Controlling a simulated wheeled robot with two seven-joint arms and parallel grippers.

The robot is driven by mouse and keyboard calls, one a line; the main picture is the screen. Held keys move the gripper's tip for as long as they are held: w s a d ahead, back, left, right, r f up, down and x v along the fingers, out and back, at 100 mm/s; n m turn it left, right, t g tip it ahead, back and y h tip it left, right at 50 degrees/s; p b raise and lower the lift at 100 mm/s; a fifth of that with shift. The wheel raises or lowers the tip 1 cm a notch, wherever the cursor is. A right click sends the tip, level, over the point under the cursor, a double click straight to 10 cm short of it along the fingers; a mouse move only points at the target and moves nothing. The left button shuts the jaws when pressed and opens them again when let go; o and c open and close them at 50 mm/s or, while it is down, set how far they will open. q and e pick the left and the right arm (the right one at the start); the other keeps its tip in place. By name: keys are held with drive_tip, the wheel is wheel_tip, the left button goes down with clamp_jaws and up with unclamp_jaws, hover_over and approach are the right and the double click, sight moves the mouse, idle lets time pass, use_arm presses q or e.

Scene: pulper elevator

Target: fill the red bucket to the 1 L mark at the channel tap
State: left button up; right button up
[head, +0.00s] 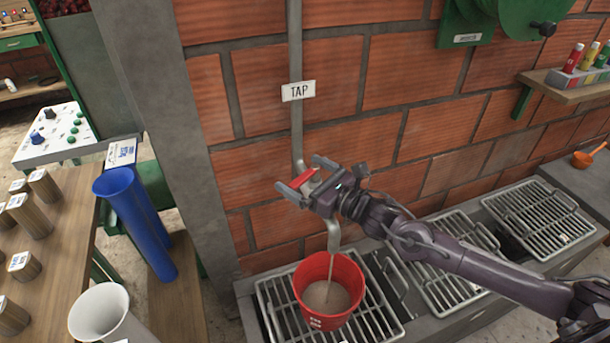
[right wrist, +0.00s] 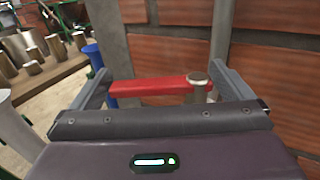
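The red bucket (head: 312,314) stands upright on the channel grate under the tap spout (head: 334,236). A thin stream runs from the spout into greyish-brown water (head: 326,297) inside the bucket. Small pale marks show on the bucket's front, too small to read. The tap's red lever (head: 305,179) is at my right gripper (head: 307,177). In the right wrist view, the fingers of my right gripper (right wrist: 168,84) are spread wide, with the red lever (right wrist: 155,86) lying crosswise between them. I cannot tell whether a finger touches it. My left gripper is not in view.
A "TAP" sign (head: 298,91) hangs on the brick wall. Metal grates (head: 540,216) cover the channel to the right. A blue tube (head: 140,222), a white container (head: 102,314) and a wooden table (head: 62,262) with several cylinders are at left. A shelf (head: 566,82) holds bottles at right.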

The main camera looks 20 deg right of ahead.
sight(309, 179)
drive_tip(key=b+v, duration=0.1)
drive_tip(key=v, duration=0.5)
drive_tip(key=shift+s+d+f, duration=0.1)
drive_tip(key=shift+s+f, duration=0.05)
drive_tip(key=shift+v, duration=0.75)
